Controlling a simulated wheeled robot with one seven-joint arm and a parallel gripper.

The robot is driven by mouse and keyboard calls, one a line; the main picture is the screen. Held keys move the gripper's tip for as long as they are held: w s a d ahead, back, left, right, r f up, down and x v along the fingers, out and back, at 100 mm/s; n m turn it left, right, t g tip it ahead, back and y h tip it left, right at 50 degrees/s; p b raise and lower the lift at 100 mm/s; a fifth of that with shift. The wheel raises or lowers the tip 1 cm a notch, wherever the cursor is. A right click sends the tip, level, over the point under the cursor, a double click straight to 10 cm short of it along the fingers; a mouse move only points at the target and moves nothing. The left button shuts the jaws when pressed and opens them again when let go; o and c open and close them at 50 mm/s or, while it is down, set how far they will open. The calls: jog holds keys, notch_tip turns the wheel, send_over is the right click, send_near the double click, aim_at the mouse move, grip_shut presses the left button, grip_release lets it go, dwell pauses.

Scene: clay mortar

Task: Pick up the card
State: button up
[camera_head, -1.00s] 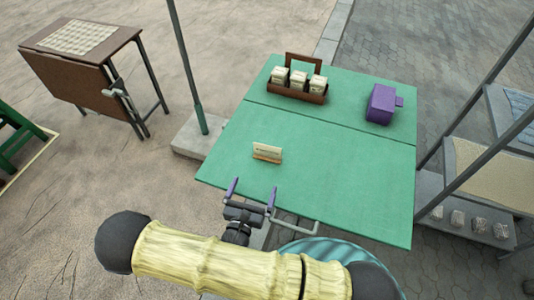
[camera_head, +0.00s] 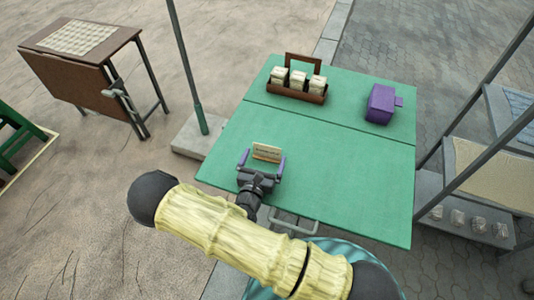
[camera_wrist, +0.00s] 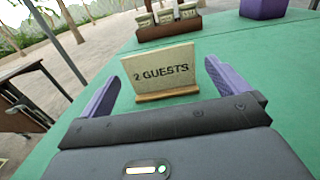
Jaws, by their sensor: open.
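The card (camera_head: 267,152) is a small cream card standing upright in a wooden base on the green table (camera_head: 340,170). In the wrist view the card (camera_wrist: 160,70) reads "2 GUESTS". My gripper (camera_head: 262,160) is open, with its two purple fingers pointing toward the card from the near side. In the wrist view my gripper (camera_wrist: 166,92) has one finger on each side of the card, with gaps between. The card looks slightly beyond or level with the fingertips; I cannot tell exactly.
A brown wooden caddy (camera_head: 296,92) with several cream packets stands at the back of the table, and a purple box (camera_head: 380,104) is at the back right. A grey post (camera_head: 185,70) rises left of the table. The table's middle and right are clear.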

aim_at(267, 149)
jog(key=shift+w+d, duration=0.15)
jog(key=shift+w, duration=0.25)
jog(key=shift+w, duration=0.1)
jog(key=x, duration=0.5)
jog(key=shift+w+r, duration=0.1)
jog(key=shift+r, duration=0.15)
jog(key=shift+c, duration=0.2)
jog(key=c, duration=0.8)
